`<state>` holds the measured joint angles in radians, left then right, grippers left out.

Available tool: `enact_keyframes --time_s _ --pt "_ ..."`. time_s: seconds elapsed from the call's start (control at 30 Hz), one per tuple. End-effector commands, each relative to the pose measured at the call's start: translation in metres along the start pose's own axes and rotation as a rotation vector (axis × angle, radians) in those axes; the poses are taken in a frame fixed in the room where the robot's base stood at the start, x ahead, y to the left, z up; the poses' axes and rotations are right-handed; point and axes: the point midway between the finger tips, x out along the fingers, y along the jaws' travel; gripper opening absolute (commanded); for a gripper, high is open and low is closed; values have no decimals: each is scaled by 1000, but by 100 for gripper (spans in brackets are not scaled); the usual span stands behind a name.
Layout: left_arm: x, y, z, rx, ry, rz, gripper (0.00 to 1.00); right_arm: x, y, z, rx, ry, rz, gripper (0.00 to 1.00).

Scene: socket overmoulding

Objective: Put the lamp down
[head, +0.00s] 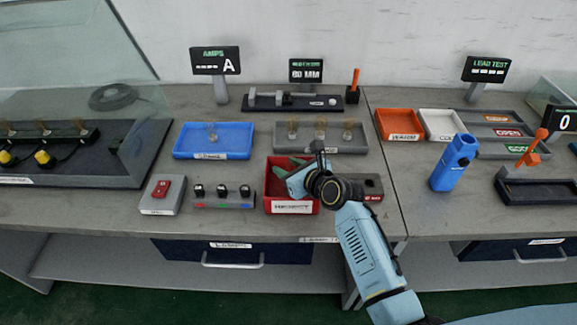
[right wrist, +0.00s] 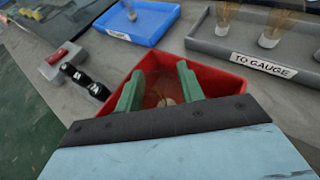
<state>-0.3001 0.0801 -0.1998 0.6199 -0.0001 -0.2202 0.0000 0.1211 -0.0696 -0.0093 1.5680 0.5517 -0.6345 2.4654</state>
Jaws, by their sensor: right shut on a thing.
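My right gripper (head: 284,170) is low over the red tray (head: 292,207), coming in from the right, with its green fingers over the tray's opening. In the right wrist view, the gripper (right wrist: 160,70) is shut on the lamp (right wrist: 166,101), which shows only as a small pale, round part between the fingers. The rest of the lamp is hidden, and I cannot tell whether it touches the tray floor. The red tray also fills the middle of the right wrist view (right wrist: 222,80). My left gripper is not in view.
A blue tray (head: 180,153) holding one lamp stands behind left. A grey "TO GAUGE" tray (head: 350,150) with three lamps stands behind right. A button panel (head: 222,203) and a red switch box (head: 162,193) are left of the red tray. A grey block (head: 373,193) is close on its right.

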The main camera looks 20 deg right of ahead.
Motion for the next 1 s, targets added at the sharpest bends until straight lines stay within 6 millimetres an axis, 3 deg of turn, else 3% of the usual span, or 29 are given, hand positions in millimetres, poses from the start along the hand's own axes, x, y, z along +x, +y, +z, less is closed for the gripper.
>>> enact_keyframes --time_s 0.33,0.37,0.5,0.87,1.0 --pt "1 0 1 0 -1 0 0 3 0 -8 1 2 0 17" --pt "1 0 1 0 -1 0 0 3 1 -9 1 3 1 42" --pt "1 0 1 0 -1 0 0 3 1 -11 1 7 2 60" --pt "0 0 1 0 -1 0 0 1 2 -9 0 13 4 60" --pt "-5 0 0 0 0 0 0 -13 2 -1 3 12 2 60"
